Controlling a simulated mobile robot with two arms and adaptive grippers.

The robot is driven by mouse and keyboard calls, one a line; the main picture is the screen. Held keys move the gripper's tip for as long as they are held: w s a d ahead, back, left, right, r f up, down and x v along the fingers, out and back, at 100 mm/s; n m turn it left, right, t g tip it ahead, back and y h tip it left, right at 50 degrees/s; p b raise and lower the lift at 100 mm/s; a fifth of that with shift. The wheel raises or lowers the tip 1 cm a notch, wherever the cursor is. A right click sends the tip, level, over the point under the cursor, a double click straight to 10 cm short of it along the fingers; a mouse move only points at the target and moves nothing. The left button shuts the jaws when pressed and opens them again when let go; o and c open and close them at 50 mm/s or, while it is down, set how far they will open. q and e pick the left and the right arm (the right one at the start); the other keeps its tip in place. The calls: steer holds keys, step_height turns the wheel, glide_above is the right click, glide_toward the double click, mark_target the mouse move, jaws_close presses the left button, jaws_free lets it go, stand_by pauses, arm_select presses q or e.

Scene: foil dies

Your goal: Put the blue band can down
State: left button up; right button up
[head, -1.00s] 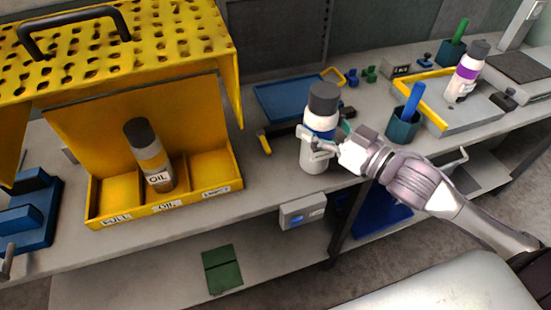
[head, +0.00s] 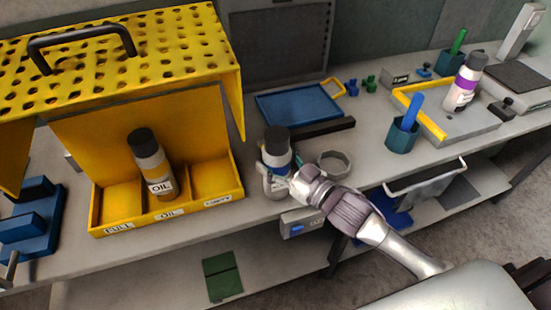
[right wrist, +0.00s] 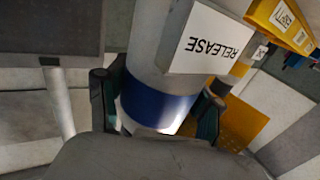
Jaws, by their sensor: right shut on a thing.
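The blue band can (head: 276,148), white with a dark grey cap, is upright just right of the yellow box's trays. My right gripper (head: 279,181) is shut on its lower part; the head view does not clearly show whether its base touches the bench. In the right wrist view the can (right wrist: 150,45) stands between my two dark fingers (right wrist: 157,108), which straddle its blue band. A white label reading RELEASE (right wrist: 212,42) shows close by. My left gripper is not in view.
The yellow box (head: 97,223) has FULL, OIL and a third tray; an oil can (head: 150,163) stands in the middle one. A blue tray (head: 298,104), a grey ring (head: 334,164) and a dark bar (head: 318,129) lie right of the can. A purple band can (head: 466,82) stands far right.

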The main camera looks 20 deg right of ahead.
steer(key=o, duration=1.2)
steer(key=shift+f, duration=0.1)
steer(key=shift+s+d, duration=0.2)
steer(key=shift+s, duration=0.15)
steer(key=shift+b+v, duration=0.95)
steer(key=shift+v, duration=4.7)
